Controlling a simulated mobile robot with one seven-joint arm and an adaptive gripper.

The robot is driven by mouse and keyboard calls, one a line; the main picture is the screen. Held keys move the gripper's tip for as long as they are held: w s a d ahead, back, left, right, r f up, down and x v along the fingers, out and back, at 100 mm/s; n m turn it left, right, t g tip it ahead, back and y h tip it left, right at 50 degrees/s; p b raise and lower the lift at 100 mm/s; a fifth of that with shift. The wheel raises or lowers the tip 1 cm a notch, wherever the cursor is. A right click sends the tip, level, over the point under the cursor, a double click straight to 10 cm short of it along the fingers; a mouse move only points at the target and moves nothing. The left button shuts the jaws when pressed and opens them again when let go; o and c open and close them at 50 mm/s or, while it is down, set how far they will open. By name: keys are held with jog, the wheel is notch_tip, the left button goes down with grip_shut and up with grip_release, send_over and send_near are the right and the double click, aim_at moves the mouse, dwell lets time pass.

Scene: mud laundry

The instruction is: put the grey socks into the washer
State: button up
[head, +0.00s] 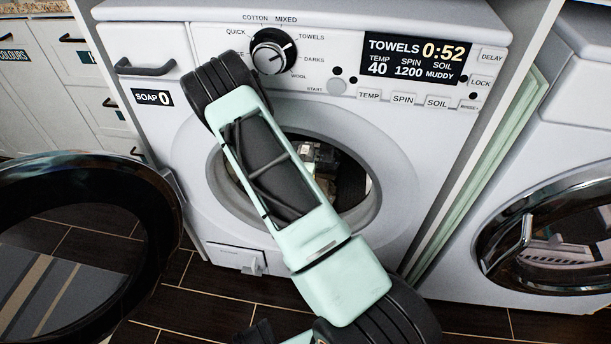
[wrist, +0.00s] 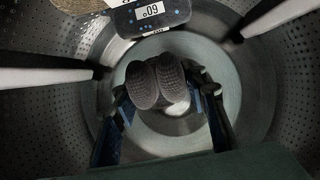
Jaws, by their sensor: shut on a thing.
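The grey socks (wrist: 157,82), a ribbed rolled pair, are between the fingers of my gripper (wrist: 167,104) in the wrist view. My gripper is shut on them, with a dark finger on each side. The perforated drum of the washer (head: 190,140) surrounds them, and its round back lies beyond. In the head view the washer door (head: 160,215) stands open to the left. My arm crosses in front of the opening and hides part of it. The socks cannot be made out in the head view.
A dark device with a display (wrist: 150,14) and a brown woven thing (wrist: 80,6) show at the top of the wrist view. Pale drum paddles (wrist: 45,75) stick inward at both sides. A second machine (head: 560,150) stands at the right in the head view.

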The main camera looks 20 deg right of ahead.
jog(key=shift+f+b, duration=0.85)
jog(key=shift+f, duration=1.9)
jog(key=shift+f, duration=0.15)
jog(key=o, duration=1.2)
jog(key=shift+c, duration=0.2)
jog(key=p+v, duration=0.4)
jog(key=v, duration=0.8)
jog(key=shift+w+a+r, duration=0.1)
jog(key=shift+r, duration=0.1)
